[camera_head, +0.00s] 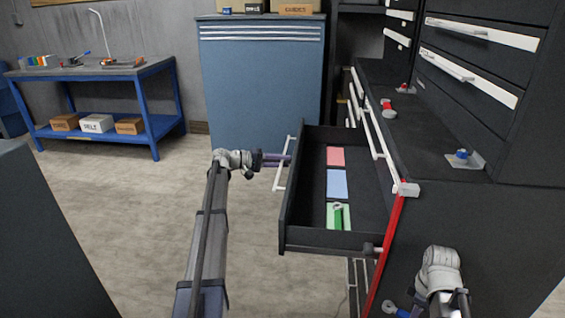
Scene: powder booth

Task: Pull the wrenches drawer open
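An open dark drawer (358,190) sticks out to the left from the black cabinet (440,215). Inside lie a red pad (335,156), a blue pad (337,183) and a green pad (330,222), with a green wrench (338,216) on the green one. No label is readable on this drawer. Its white bar handle (281,180) runs along the front. My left gripper (284,159) is at the handle's middle, its fingers seemingly closed around the bar.
Other closed drawers with white handles (378,135) are in the cabinet. A red tool (388,108) and a blue item (462,155) lie on its ledge. A blue cabinet (262,85) and a blue workbench (95,75) stand behind. The floor left of the drawer is clear.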

